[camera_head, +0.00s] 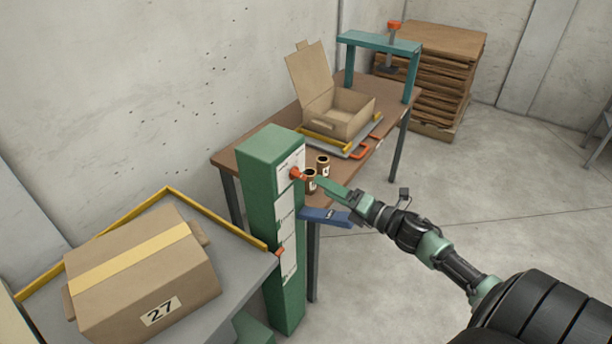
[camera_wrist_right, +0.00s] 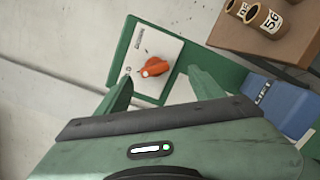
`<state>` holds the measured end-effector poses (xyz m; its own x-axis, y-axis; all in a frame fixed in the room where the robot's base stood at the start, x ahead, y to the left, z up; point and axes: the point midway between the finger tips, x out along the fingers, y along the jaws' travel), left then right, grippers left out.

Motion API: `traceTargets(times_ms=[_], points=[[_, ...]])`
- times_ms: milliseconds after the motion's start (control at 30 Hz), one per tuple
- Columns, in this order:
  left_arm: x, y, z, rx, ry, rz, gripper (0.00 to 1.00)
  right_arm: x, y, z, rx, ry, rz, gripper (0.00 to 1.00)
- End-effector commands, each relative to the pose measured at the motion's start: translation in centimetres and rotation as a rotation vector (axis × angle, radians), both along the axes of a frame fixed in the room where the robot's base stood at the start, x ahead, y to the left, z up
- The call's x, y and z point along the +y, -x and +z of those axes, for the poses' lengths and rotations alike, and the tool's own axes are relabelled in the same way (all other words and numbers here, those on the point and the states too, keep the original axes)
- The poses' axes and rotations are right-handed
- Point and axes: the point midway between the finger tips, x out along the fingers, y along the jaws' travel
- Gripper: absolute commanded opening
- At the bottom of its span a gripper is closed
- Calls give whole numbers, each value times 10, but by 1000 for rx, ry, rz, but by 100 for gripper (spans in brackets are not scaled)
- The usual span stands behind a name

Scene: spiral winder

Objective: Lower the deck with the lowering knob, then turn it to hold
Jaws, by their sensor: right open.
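The orange lowering knob (camera_head: 297,173) sticks out from a white plate near the top of the green column (camera_head: 258,165). It also shows in the right wrist view (camera_wrist_right: 154,67), with its plate. My right gripper (camera_head: 320,184) is in front of the knob. In the wrist view its two fingers (camera_wrist_right: 160,84) are apart, one to each side below the knob, with nothing held between them. The grey deck (camera_head: 240,262) with yellow rails stands left of the column and carries a taped cardboard box (camera_head: 140,270) marked 27. My left gripper is not in view.
A blue lever marked LIFT (camera_head: 327,217) juts from the column below my right gripper; it also shows in the wrist view (camera_wrist_right: 282,106). Two brown tubes (camera_head: 322,165) stand on the wooden table (camera_head: 236,160) behind, with an open carton (camera_head: 352,112).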

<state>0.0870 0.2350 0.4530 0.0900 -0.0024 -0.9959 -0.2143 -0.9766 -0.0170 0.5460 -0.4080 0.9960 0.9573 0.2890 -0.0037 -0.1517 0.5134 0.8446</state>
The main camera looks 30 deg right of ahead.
Motion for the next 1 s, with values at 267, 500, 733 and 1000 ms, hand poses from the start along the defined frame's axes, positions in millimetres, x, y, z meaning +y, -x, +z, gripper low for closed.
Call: traceTargets(times_ms=[267, 500, 733, 1000], points=[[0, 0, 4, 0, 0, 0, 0, -2, -5, 9, -50, 129, 101, 67], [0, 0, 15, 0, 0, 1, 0, 13, -39, 11, -52, 123, 99, 67], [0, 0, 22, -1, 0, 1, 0, 24, -64, 8, -49, 123, 99, 67], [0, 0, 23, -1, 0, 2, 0, 26, -70, 6, -47, 123, 100, 67]])
